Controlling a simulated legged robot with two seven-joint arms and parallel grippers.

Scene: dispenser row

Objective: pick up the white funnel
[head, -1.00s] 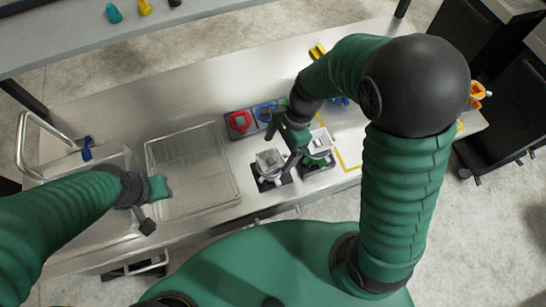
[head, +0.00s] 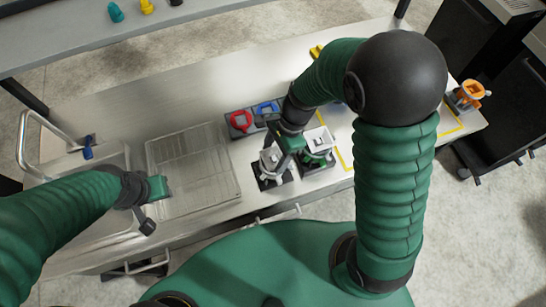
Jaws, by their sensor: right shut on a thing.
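The white funnel (head: 269,163) stands at a dark stand (head: 273,182) near the front edge of the steel counter, partly hidden by my gripper. My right gripper (head: 277,150) reaches down from above and is shut on it. I cannot tell whether the funnel is clear of its stand. My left gripper (head: 150,208) is beside the wire rack, away from the funnel; its jaw opening does not show clearly.
A green funnel (head: 318,158) with a white square piece (head: 318,138) above it stands close on the right. Red (head: 240,121) and blue (head: 267,108) funnels stand behind. An orange one (head: 470,93) is far right. The wire rack (head: 190,165) and sink lie left.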

